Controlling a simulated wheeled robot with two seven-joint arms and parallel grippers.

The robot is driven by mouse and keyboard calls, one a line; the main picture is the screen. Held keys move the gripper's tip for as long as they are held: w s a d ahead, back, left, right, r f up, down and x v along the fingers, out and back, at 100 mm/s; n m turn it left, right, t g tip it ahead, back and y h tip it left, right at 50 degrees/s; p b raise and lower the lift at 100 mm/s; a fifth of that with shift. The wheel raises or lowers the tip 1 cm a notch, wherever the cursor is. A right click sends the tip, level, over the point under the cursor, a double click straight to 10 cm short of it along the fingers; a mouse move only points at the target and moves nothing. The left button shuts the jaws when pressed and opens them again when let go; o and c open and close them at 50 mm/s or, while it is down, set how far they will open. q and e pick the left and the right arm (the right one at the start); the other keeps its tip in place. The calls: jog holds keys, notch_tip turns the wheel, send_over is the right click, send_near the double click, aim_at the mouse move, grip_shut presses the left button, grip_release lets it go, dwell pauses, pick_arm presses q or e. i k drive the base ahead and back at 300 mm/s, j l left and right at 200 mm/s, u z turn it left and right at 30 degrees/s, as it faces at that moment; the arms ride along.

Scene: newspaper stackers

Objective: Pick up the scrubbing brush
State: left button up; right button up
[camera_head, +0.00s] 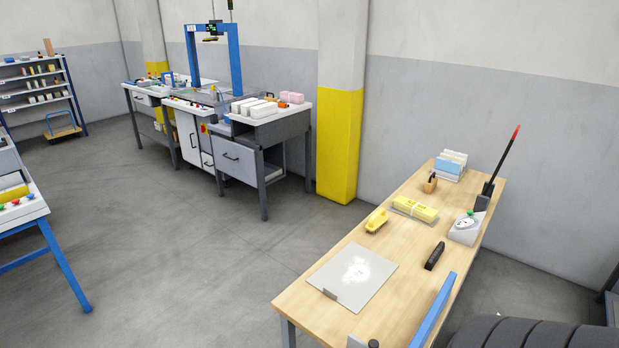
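A yellow object with a raised handle (377,219), which looks like the scrubbing brush, lies on the wooden-topped table (330,255) at the right. It sits near the table's left edge, just beyond a grey sheet (335,280) with white powder on it. Its bristles cannot be made out. Neither of my grippers is in view, and nothing is seen touching the yellow object.
Yellow-wrapped bundles (414,209), a small brown item with a dark knob (430,184), a white scale-like device (466,228) and a black stapler-like object (434,256) share the table. A ribbed dark object (530,334) fills the bottom right. Open floor (210,260) lies left of the table.

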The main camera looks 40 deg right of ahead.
aim_at(379, 218)
jog(key=i+j, duration=0.1)
jog(key=i, duration=0.8)
jog(key=i+j, duration=0.1)
jog(key=i, duration=0.85)
jog(key=i+l+z, duration=0.15)
jog(key=z, duration=0.25)
jog(key=i+z, duration=0.55)
jog(key=z, duration=0.25)
jog(key=i+z, duration=0.2)
jog(key=z, duration=0.2)
jog(key=i+j+z, duration=0.2)
jog(key=z, duration=0.2)
